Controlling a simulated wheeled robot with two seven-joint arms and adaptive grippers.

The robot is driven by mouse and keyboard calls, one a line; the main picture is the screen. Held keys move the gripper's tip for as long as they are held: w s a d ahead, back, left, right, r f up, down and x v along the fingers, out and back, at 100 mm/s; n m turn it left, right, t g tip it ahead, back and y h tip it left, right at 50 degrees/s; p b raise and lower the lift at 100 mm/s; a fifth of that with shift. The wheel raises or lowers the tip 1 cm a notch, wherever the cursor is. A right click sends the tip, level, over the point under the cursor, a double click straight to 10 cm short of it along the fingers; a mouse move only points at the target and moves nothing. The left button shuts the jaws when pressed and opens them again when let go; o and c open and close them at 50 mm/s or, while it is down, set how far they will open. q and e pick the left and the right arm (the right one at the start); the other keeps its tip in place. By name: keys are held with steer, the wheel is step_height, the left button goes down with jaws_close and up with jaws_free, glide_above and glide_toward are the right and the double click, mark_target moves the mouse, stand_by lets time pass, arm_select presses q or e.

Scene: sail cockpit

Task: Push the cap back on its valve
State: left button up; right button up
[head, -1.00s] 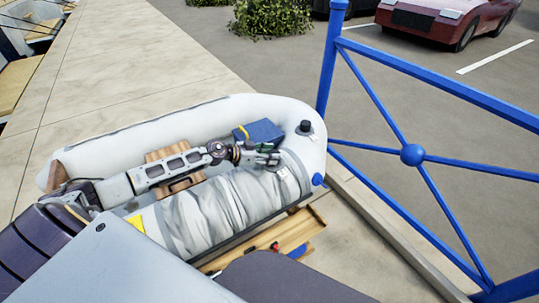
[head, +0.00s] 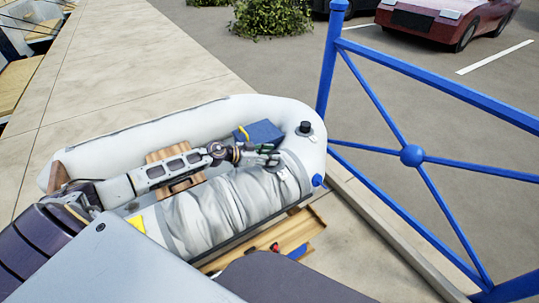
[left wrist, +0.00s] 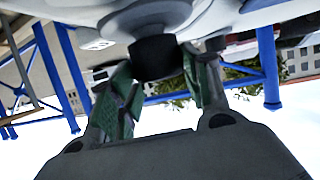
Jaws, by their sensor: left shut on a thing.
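My left gripper (head: 270,157) is over the near tube of the grey-white inflatable dinghy (head: 118,152). In the left wrist view, the two green-padded fingers (left wrist: 160,72) are shut on a black cap (left wrist: 153,58), one pad on each side of it. A pale round fitting and the dinghy's surface show right behind the cap there; I cannot tell whether the cap touches them. A small white patch (head: 284,173) on the tube, perhaps the valve, lies just below my fingers in the head view. The held cap is too small to make out there. My right gripper is not in view.
A black knob (head: 305,128) stands on the dinghy's rounded end, right of my gripper. A blue box (head: 262,132) sits inside the dinghy behind the gripper. A blue railing (head: 411,156) runs close by on the right. Open pavement (head: 150,50) lies behind.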

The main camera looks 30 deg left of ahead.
arm_select(q)
steer(key=shift+p, duration=1)
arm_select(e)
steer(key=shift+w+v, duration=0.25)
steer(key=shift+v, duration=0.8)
arm_select(q)
steer(key=shift+f, duration=0.65)
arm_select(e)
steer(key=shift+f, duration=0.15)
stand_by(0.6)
arm_select(q)
steer(key=o, duration=0.8)
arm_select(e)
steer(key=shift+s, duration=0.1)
